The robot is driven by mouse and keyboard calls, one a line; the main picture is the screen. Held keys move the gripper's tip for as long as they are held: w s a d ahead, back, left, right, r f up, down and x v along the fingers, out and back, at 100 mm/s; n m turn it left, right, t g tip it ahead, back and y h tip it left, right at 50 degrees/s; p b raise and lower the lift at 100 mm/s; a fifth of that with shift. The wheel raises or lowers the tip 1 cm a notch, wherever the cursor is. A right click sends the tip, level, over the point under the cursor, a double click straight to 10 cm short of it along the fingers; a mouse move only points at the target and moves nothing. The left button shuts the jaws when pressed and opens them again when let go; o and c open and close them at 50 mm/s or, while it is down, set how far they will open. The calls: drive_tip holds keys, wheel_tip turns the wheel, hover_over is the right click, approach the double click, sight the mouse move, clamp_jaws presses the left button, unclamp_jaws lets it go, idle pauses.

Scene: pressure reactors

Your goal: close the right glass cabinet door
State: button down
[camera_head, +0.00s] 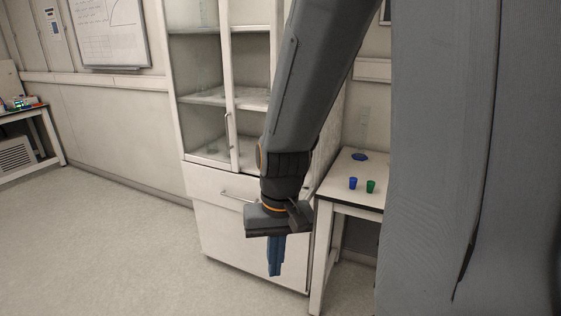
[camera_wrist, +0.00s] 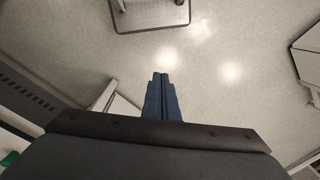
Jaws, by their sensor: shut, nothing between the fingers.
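The white glass cabinet (camera_head: 178,120) stands at the centre of the head view, with glass upper doors over a lower drawer and cupboard. Its left glass door (camera_head: 200,100) looks shut, with an upright handle (camera_head: 229,130) near the middle. My arm covers most of the right side, so the right door and its angle cannot be made out. Shelves show in the right half. My gripper (camera_head: 275,272) hangs in front of the lower cabinet, blue fingers pointing down, shut and empty. The closed fingers also show in the wrist view (camera_wrist: 161,77), over the floor.
A small white table (camera_head: 340,197) stands right of the cabinet, holding a blue cup (camera_head: 353,183), a green cup (camera_head: 370,186) and a blue dish (camera_head: 360,156). A bench (camera_head: 45,130) is at far left. The floor (camera_head: 110,240) left of the cabinet is clear.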

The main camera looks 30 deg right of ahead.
drive_tip(key=w+d+r+m+t+y+b, duration=0.1)
drive_tip(key=w+d+r+m+t+y, duration=0.15)
drive_tip(key=d+r+m+t, duration=0.45)
drive_tip(key=w+d+r+m+t+y+b, duration=0.1)
drive_tip(key=w+d+r+m+t+y, duration=0.2)
drive_tip(key=d+m, duration=0.65)
drive_tip(key=w+d+r+m+t+y+b, duration=0.1)
drive_tip(key=w+d+r+m+t+y, duration=0.1)
drive_tip(key=d+r+m+t+y, duration=0.45)
drive_tip(key=w+a+f+m+g+h+p, duration=0.2)
drive_tip(key=w+a, duration=0.5)
drive_tip(key=w, duration=0.4)
drive_tip(key=shift+f+m+p, duration=0.3)
drive_tip(key=shift+f+p, duration=0.2)
drive_tip(key=shift+p, duration=0.55)
